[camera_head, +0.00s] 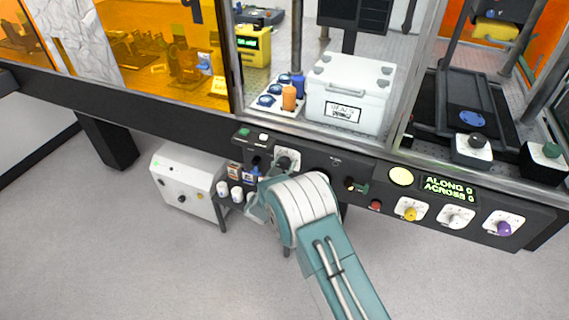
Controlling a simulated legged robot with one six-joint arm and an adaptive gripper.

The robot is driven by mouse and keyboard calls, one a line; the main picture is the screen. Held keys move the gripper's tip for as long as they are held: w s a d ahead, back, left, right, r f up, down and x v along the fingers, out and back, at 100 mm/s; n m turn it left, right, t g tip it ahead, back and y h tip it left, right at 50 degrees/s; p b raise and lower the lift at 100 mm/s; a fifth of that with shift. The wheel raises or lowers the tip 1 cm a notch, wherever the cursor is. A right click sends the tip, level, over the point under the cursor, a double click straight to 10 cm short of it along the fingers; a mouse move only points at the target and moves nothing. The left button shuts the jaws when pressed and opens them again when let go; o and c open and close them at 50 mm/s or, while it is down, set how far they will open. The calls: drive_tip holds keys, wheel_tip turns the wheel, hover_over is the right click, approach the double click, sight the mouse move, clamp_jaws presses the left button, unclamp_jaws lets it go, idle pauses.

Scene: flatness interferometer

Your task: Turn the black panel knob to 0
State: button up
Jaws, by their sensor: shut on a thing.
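The black panel knob (284,163) sits on a white dial plate on the dark front panel. Only its upper part shows, and its pointer and scale are too small to read. My gripper (273,174) is at the panel just below and left of the dial, shut on the knob. My teal and white arm comes up from the bottom and hides the fingertips and the panel just below the dial.
Right along the panel are a green-lit display (449,188) reading ALONG 0, ACROSS 0, a red button (376,205), and yellow (410,214), pale (455,217) and purple (503,228) knobs. A white cabinet (187,180) stands left. Floor in front is clear.

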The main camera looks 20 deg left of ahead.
drive_tip(key=n, duration=0.5)
drive_tip(key=shift+s+f, duration=0.2)
drive_tip(key=shift+f, duration=0.2)
drive_tip(key=shift+n, duration=0.4)
drive_tip(key=o, duration=1.2)
drive_tip(key=shift+a, duration=0.1)
drive_tip(key=shift+c, duration=0.2)
drive_tip(key=shift+a+r, duration=0.1)
drive_tip(key=shift+w+r, duration=0.1)
drive_tip(key=s, duration=1.2)
drive_tip(key=shift+a, duration=0.25)
